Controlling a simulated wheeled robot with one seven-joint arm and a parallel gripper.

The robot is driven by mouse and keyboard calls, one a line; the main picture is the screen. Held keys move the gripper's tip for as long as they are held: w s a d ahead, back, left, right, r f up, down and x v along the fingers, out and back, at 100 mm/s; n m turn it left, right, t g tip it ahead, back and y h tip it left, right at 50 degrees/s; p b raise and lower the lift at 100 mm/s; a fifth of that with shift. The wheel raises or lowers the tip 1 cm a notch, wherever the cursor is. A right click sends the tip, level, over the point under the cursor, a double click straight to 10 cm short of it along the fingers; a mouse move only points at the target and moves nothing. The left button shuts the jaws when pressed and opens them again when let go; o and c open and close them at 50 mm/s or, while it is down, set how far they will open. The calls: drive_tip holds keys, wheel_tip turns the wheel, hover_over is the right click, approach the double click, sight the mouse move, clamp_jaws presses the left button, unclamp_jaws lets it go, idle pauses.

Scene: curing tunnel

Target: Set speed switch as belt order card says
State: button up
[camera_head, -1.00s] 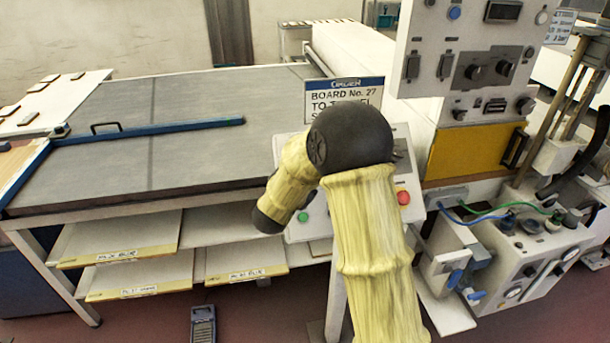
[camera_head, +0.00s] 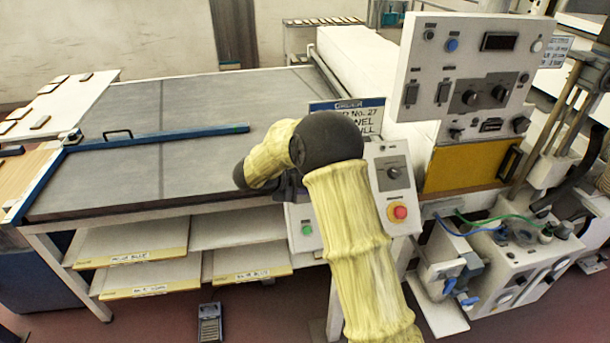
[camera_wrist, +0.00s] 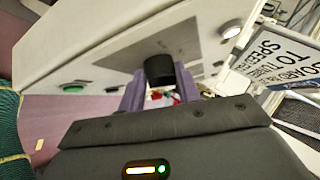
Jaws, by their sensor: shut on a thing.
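The order card (camera_head: 345,106) has a blue header and stands behind the control box. My arm covers its left part; "No. 27", "NNEL" and "ULL" are readable. In the wrist view the card (camera_wrist: 275,55) reads "TO TUN…" and "SPEED F…" at a slant. The sloped control box (camera_head: 378,150) carries a grey-plated dial (camera_head: 393,173), a red stop button (camera_head: 399,212) and a green button (camera_head: 307,230). In the wrist view my gripper (camera_wrist: 160,84) is shut on a black knob (camera_wrist: 158,68) on a grey plate. That knob's pointer is hidden, so its setting cannot be told.
A tall panel (camera_head: 470,60) with switches and knobs stands at the right, above a yellow plate (camera_head: 465,168). The grey belt table (camera_head: 200,110) with a blue rail (camera_head: 160,136) lies left. A foot pedal (camera_head: 209,322) is on the floor.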

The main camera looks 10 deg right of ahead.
drive_tip(key=shift+w+d+r+m+g+y+p, duration=0.1)
drive_tip(key=shift+r+m+g+y+p, duration=0.2)
drive_tip(key=shift+m+g+p, duration=0.55)
drive_tip(key=shift+f+m+p, duration=0.1)
drive_tip(key=shift+m+p, duration=0.15)
drive_tip(key=shift+p, duration=0.15)
drive_tip(key=shift+f, duration=0.1)
drive_tip(key=o, duration=1)
drive_tip(key=shift+c, duration=0.2)
drive_tip(key=b+v, duration=0.3)
drive_tip(key=v, duration=1.4)
drive_tip(key=shift+r, duration=0.4)
